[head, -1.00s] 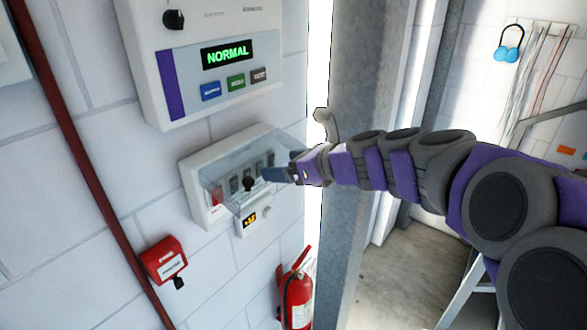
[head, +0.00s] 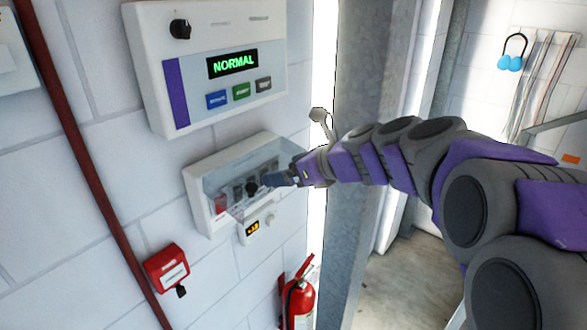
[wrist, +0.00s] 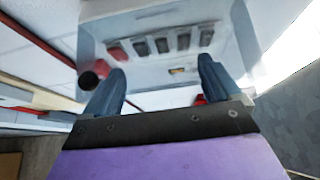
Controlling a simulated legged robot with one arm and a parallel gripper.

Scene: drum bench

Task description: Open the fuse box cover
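The fuse box (head: 199,206) is a white wall box below the control panel, with a see-through cover (head: 232,178) over its front. Several dark switches and a red part show through the cover. The cover seems to tilt out from the box, but how far is hard to tell.
The control panel (head: 222,97) reading NORMAL is above the box. A red call point (head: 167,268) and a fire extinguisher (head: 299,296) are lower down. A grey column (head: 350,90) stands to the right.

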